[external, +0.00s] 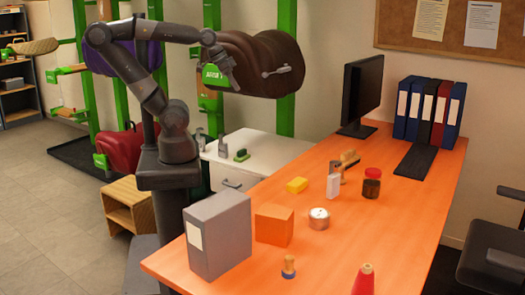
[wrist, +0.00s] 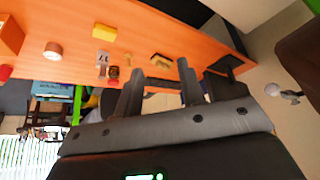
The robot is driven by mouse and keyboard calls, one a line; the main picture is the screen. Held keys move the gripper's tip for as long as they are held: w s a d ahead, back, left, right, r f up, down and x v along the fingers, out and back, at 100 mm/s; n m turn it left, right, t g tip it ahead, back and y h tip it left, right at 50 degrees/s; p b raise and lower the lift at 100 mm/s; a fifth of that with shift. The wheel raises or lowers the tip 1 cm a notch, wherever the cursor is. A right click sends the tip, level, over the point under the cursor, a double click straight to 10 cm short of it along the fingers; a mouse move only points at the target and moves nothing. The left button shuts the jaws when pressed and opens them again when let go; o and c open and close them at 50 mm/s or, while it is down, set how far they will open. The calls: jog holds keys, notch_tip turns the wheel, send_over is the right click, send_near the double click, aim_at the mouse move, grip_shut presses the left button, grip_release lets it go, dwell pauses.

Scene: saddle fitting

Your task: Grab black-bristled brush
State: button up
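A brush (external: 348,158) with a tan wooden back lies on the orange desk, in front of the monitor. In the wrist view it shows as a small tan piece with a dark side (wrist: 161,60), beyond my fingers; its bristles are too small to make out clearly. My gripper (external: 230,80) is raised in front of the brown saddle, well above and left of the desk. In the wrist view my gripper's fingers (wrist: 160,84) are spread with nothing between them. A green brush-like item (external: 241,155) sits on the white cabinet.
The monitor (external: 362,92) stands behind the brush. The saddle (external: 270,62) hangs close to my gripper.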

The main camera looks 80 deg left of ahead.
jog(key=shift+o, duration=0.2)
jog(key=o, duration=0.9)
